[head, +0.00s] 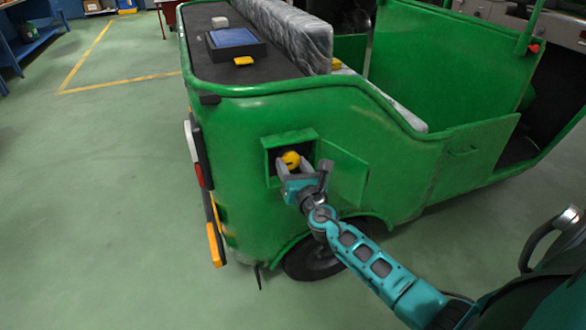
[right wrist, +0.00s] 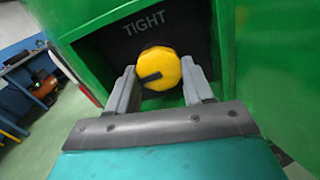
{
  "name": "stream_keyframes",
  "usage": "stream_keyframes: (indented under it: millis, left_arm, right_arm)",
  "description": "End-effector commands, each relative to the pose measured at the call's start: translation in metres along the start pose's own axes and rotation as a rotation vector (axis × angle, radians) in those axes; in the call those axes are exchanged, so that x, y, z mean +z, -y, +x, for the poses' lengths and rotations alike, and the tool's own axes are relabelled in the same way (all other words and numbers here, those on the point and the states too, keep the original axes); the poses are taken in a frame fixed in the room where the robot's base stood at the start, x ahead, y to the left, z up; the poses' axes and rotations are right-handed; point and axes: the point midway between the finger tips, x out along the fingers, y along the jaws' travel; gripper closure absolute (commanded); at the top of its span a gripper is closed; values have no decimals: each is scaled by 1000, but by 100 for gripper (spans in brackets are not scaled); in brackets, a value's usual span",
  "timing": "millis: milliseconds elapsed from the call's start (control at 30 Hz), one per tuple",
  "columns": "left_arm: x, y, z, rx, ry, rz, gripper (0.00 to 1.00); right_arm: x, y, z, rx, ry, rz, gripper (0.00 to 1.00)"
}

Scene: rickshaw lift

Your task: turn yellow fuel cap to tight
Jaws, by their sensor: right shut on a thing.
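The yellow fuel cap (head: 291,159) sits in an open square recess in the green rickshaw's (head: 236,140) side. In the right wrist view the cap (right wrist: 158,68) is round with a dark mark on its left half, and the word TIGHT (right wrist: 146,22) shows on the dark panel above it. My right gripper (head: 293,168) reaches into the recess, and its grey fingers (right wrist: 160,92) stand on both sides of the cap, shut on it. The cap's lower edge lies between the fingers. My left gripper is not in view.
The small green fuel door (head: 343,174) stands open to the right of the recess. A blue box (head: 234,40) lies on the rickshaw's rear deck. The green floor at left is clear.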

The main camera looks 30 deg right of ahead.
Motion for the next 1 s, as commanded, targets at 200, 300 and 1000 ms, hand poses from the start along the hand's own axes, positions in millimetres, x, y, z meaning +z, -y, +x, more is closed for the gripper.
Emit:
stream_keyframes:
  millis: [200, 300, 1000]
  left_arm:
    - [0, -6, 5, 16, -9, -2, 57]
    - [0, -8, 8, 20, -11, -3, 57]
    - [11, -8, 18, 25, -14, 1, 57]
  right_arm:
    - [-2, 0, 0, 1, 1, 202, 79]
    - [-2, -1, 0, 1, 1, 298, 79]
    - [1, -4, 0, 0, 1, 964, 79]
